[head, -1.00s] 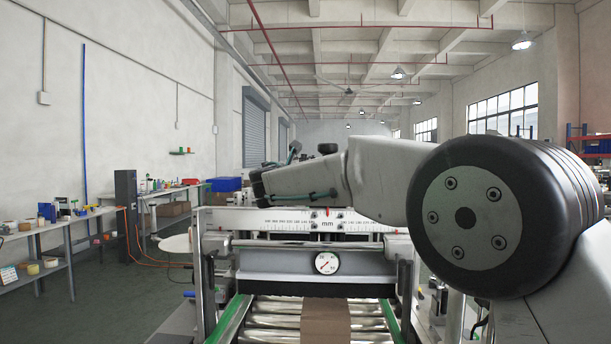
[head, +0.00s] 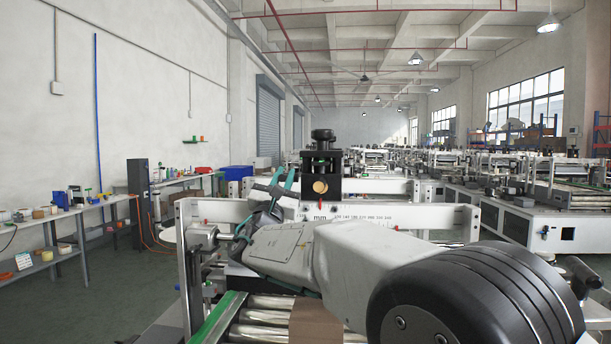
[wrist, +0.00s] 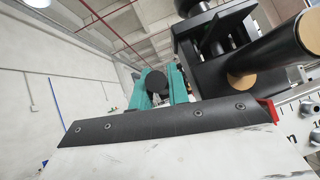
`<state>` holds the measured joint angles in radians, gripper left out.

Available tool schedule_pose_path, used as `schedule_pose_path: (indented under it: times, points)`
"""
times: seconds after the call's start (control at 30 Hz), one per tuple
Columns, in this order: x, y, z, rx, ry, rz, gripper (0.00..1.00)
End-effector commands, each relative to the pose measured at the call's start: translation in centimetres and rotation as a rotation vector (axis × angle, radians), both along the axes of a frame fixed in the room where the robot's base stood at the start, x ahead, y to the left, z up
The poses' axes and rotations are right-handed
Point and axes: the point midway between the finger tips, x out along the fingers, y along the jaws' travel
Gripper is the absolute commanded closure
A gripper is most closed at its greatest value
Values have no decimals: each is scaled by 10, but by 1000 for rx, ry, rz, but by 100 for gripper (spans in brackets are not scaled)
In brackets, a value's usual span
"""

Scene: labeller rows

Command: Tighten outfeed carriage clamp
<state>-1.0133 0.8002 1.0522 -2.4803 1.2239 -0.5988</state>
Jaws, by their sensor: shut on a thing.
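The black outfeed carriage (head: 320,172) stands on the white mm scale beam (head: 385,215), with a black knob (head: 322,137) on top and a tan round face in front. In the wrist view the carriage (wrist: 212,45) fills the upper right, close to my gripper. My gripper (head: 282,178) has teal fingers just left of the carriage. In the wrist view my gripper (wrist: 160,92) is shut on a dark round knob (wrist: 157,80) between its fingertips. Whether that knob joins the carriage is hidden.
Rollers (head: 262,318) with a brown carton (head: 315,322) on them and a green side rail (head: 220,318) lie below my arm. A side bench (head: 60,235) stands at left. More labeller machines (head: 540,215) fill the right. Floor at left is free.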

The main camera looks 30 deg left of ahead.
Motion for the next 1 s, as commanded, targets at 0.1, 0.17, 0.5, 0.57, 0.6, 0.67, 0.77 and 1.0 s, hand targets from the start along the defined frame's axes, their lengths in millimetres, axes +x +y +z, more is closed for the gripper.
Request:
schedule_pose_path:
  times: [0.1,0.17,0.5,0.57,0.6,0.67,0.77,1.0]
  points:
    - [-3,3,-1,8,-21,4,100]
    - [-3,4,-2,10,-25,5,100]
    - [-3,4,-2,10,-30,5,100]
    - [-3,4,-2,10,-29,6,80]
    - [-3,4,-2,11,-29,5,74]
    - [-3,3,-2,10,-29,4,74]
    - [-2,3,-2,10,-28,3,74]
    - [-10,1,-8,9,-28,3,74]
